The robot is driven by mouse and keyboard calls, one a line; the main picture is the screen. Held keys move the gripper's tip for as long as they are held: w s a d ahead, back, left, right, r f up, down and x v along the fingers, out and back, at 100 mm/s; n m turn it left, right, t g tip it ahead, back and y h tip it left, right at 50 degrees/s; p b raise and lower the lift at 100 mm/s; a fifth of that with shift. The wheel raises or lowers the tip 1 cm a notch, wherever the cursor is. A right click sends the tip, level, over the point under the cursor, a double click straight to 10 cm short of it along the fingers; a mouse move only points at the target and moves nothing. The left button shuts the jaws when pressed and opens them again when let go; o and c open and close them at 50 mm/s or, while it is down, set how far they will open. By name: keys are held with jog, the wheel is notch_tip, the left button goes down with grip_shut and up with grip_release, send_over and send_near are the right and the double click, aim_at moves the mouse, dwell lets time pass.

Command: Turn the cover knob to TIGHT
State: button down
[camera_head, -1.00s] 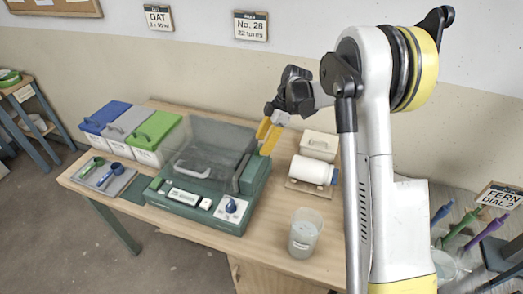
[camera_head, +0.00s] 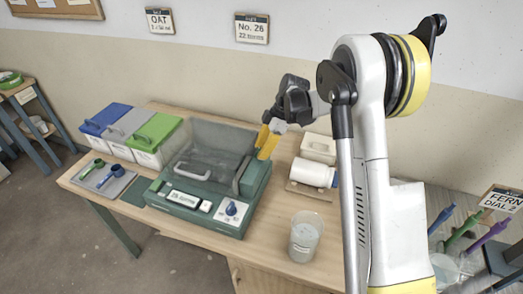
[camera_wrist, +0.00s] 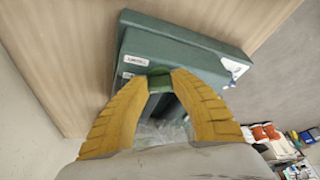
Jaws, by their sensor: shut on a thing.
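The green machine (camera_head: 215,222) stands on the table with a clear grey cover (camera_head: 208,140) over its top. My gripper (camera_head: 264,148) is at the machine's back right side, its yellow fingers pointing down. In the wrist view, the fingertips (camera_wrist: 160,76) are shut on a small green knob (camera_wrist: 160,83) at the machine's edge. The fingers hide most of the knob, so I cannot tell its setting. White labels (camera_wrist: 136,61) lie beside it, too small to read surely. A blue dial (camera_head: 231,208) sits on a white plate at the machine's front right.
A clear cup (camera_head: 305,237) stands at the table's front right. A white jar (camera_head: 312,173) lies behind it. Lidded bins (camera_head: 155,140) and a grey tray (camera_head: 107,180) with scoops are at left.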

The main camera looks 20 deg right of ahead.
jog(key=shift+m, duration=0.3)
jog(key=m, duration=0.2)
jog(key=m+t, duration=0.1)
jog(key=m, duration=0.1)
jog(key=m+t+h+b, duration=0.1)
jog(key=m, duration=0.1)
jog(key=shift+s+a+f, duration=0.1)
jog(key=shift+s, duration=0.15)
jog(key=m+t+h, duration=0.1)
jog(key=m, duration=0.2)
jog(key=m+h, duration=0.1)
jog(key=m, duration=0.2)
jog(key=shift+a+m+t, duration=0.15)
jog(key=shift+m+t, duration=0.25)
jog(key=c, duration=1.1)
grip_release()
jog(key=shift+o, duration=0.2)
